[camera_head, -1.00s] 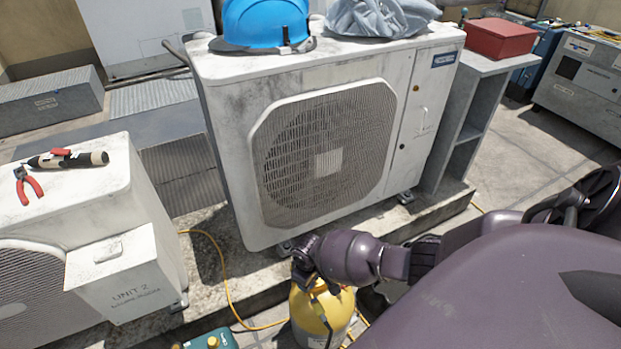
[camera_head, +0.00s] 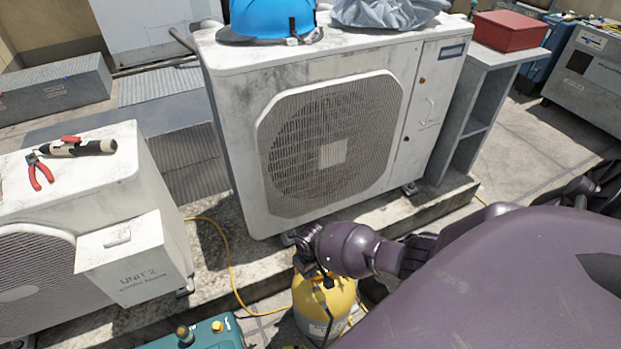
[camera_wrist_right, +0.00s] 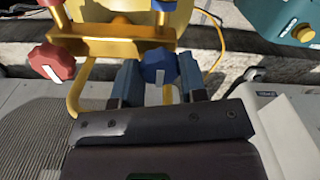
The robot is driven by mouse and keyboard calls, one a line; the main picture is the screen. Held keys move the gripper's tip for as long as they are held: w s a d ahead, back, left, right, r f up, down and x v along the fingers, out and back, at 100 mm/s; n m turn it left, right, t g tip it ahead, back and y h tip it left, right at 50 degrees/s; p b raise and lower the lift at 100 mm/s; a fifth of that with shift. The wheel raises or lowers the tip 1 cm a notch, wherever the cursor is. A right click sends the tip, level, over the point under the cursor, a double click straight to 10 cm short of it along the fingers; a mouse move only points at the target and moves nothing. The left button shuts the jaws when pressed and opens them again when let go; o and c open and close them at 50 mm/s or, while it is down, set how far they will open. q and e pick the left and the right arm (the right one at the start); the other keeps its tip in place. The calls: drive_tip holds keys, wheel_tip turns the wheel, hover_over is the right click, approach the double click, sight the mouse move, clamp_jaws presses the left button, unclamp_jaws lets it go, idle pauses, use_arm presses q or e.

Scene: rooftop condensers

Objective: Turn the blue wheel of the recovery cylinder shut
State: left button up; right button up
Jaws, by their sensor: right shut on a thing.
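The yellow recovery cylinder (camera_head: 328,308) stands on the roof floor in front of the middle condenser. In the right wrist view its brass-coloured valve assembly (camera_wrist_right: 115,42) carries a blue wheel (camera_wrist_right: 158,66) with a white mark and a red wheel on the left. My right gripper (camera_wrist_right: 158,74) is shut on the blue wheel, one finger on each side of it. In the head view my right arm hides the cylinder's top and the blue wheel. My left gripper is in neither view.
The middle condenser (camera_head: 330,150) stands close behind the cylinder. The red wheel (camera_wrist_right: 52,62) is close to the left of my fingers. A yellow hose (camera_head: 230,270) runs along the floor. A teal machine (camera_head: 205,336) stands left of the cylinder.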

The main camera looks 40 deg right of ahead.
drive_tip(key=o, duration=0.9)
drive_tip(key=shift+o, duration=0.2)
drive_tip(key=shift+r, duration=0.1)
drive_tip(key=shift+w+r, duration=0.1)
drive_tip(key=shift+r, duration=0.2)
wheel_tip(320, 180, up, 4)
drive_tip(key=shift+w+r+p, duration=0.1)
drive_tip(key=shift+r+p, duration=0.1)
drive_tip(key=shift+p, duration=1.05)
wheel_tip(320, 180, up, 4)
drive_tip(key=shift+p, duration=0.8)
drive_tip(key=shift+s+r+p, duration=0.2)
drive_tip(key=shift+r+p, duration=0.1)
drive_tip(key=shift+r, duration=0.5)
